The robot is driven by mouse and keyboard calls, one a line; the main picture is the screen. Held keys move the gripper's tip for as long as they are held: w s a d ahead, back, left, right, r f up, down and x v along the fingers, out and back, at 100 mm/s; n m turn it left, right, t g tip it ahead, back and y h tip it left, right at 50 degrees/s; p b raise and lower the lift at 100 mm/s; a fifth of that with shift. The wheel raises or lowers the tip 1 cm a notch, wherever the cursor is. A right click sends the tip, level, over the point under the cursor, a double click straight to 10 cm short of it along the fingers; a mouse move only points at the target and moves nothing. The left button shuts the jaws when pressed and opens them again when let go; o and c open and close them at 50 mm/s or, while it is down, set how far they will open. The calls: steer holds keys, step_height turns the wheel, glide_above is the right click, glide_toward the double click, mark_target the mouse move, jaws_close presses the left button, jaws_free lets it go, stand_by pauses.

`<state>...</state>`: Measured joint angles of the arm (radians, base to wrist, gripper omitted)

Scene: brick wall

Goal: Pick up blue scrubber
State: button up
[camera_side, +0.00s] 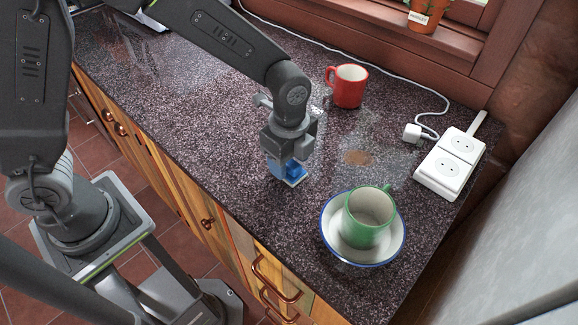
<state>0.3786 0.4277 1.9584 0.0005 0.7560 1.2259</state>
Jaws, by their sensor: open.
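The blue scrubber (293,173) stands on the dark speckled countertop (220,130), near its front edge. It looks like a small blue block with a lighter base. My gripper (286,165) points down right over it, with its fingers at the scrubber's sides. The gripper is open. The gripper hides the upper part of the scrubber, and I cannot tell whether the fingers touch it.
A green mug (367,218) sits in a white, blue-rimmed bowl (335,240) to the right. A red mug (349,87) stands behind. A white power strip (449,165) with plug and cable lies at right. A brown stain (358,158) marks the counter.

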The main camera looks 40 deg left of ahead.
steer(key=shift+f, duration=0.35)
steer(key=shift+c, duration=0.4)
steer(key=c, duration=0.9)
steer(key=shift+r, duration=0.2)
steer(key=shift+r, duration=0.3)
steer(key=r, duration=0.3)
steer(key=shift+a+r, duration=0.35)
steer(key=shift+r, duration=0.05)
steer(key=a+r, duration=0.2)
steer(key=a, duration=0.1)
steer(key=a+r, duration=0.2)
steer(key=a, duration=0.2)
steer(key=a+r, duration=0.2)
steer(key=a, duration=0.2)
steer(key=shift+s+r, duration=0.15)
steer(key=shift+s, duration=0.1)
